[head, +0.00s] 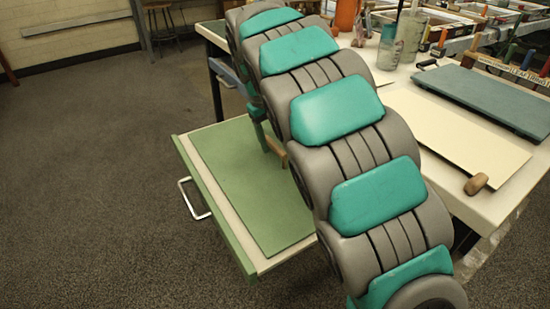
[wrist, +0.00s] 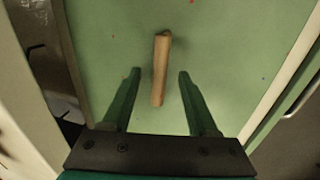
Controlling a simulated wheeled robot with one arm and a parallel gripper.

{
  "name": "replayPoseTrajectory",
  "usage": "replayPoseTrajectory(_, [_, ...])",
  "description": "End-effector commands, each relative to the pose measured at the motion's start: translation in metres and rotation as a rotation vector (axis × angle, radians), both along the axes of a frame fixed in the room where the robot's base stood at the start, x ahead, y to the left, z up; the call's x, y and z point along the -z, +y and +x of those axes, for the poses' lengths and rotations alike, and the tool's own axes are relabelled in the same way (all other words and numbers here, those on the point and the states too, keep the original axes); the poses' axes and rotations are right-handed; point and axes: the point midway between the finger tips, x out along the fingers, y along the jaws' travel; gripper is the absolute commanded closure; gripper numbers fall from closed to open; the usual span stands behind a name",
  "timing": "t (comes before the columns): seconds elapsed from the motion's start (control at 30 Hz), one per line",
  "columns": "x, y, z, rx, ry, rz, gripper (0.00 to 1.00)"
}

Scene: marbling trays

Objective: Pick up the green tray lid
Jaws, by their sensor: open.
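The green tray lid (head: 235,185) lies flat in a pulled-out drawer below the table. It fills most of the wrist view (wrist: 225,45). Its wooden bar handle (wrist: 160,65) lies between my fingers, with a gap on each side. An end of the handle also shows in the head view (head: 273,147), beside my arm. My gripper (wrist: 160,73) is open above the lid, with one finger on each side of the handle. Whether the fingertips touch the lid, I cannot tell. In the head view my arm hides much of the gripper and the lid's right part.
The drawer (head: 215,213) has a pale inside rim and a metal pull (head: 190,198) at its front. On the table (head: 495,205) lie a cream board (head: 450,130), a dark teal board (head: 490,97) and a wooden piece (head: 476,184). Floor at the left is clear.

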Motion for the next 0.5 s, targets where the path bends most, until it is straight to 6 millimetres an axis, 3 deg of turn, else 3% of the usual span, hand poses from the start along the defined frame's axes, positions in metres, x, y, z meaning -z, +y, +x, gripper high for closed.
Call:
replayPoseTrajectory(0.23, [0.032,-0.007,0.002,0.001,0.004,-0.001,0.41])
replayPoseTrajectory(0.5, [0.035,-0.007,0.003,0.0,-0.001,0.001,0.43])
